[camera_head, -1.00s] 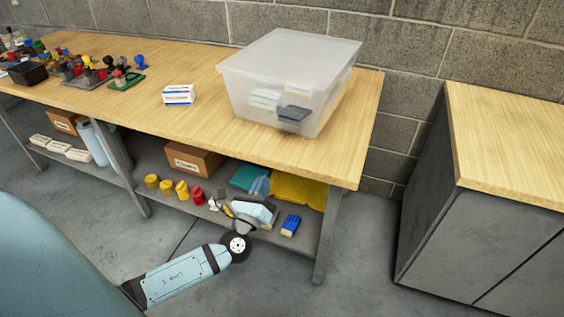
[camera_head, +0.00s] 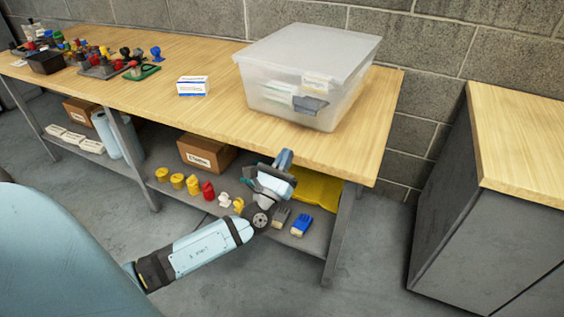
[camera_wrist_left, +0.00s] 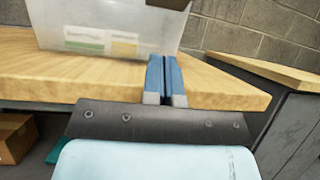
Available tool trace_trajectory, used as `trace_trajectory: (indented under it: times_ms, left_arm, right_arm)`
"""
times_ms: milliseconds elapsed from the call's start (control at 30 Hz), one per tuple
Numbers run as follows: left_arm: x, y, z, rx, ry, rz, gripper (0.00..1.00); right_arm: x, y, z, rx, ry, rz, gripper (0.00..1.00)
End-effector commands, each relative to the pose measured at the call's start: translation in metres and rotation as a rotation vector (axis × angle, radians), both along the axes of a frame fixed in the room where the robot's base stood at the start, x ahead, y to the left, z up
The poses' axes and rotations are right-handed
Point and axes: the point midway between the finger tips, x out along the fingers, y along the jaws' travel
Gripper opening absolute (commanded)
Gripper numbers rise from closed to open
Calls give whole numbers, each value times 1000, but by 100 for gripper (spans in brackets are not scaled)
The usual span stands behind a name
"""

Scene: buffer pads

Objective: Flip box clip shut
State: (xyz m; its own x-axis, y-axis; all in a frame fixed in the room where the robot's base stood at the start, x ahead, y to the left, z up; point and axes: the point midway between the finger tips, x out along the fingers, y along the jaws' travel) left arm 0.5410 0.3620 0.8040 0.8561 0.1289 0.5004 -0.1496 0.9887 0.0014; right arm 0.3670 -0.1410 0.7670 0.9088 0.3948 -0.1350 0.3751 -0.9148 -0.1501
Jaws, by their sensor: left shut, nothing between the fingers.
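A translucent plastic box (camera_head: 270,75) with a lid stands on the wooden bench near its right end. Its grey clip (camera_head: 310,104) sticks out from the front wall, under the lid's rim. Pale packs show through the front wall. My left gripper (camera_head: 284,157) is at the bench's front edge, below and in front of the box, apart from it. In the left wrist view its blue fingers (camera_wrist_left: 164,75) are together and empty, pointing toward the box (camera_wrist_left: 105,30). The clip is at most partly seen there, at the top edge. My right gripper is in no view.
A small white-and-blue carton (camera_head: 193,87) lies on the bench (camera_head: 222,113) left of the box. Stamps (camera_head: 130,65) stand further left. The shelf below holds a cardboard box (camera_head: 206,153) and yellow pots (camera_head: 177,181). A cabinet (camera_head: 470,200) stands at right, across a gap.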

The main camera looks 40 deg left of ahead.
Motion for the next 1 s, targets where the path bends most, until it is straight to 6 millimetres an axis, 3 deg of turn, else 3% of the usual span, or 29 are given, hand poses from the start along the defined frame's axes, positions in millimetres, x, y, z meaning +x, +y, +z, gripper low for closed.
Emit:
trace_trajectory:
  times_ms: [267,500,1000]
  left_arm:
    - [50,7,32,-3,-3,0,0]
    - [55,8,62,-3,0,-1,0]
    - [56,8,66,-2,1,-1,0]
  right_arm:
    - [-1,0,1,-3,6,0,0]
    - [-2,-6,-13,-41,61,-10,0]
    - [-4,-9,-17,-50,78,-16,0]
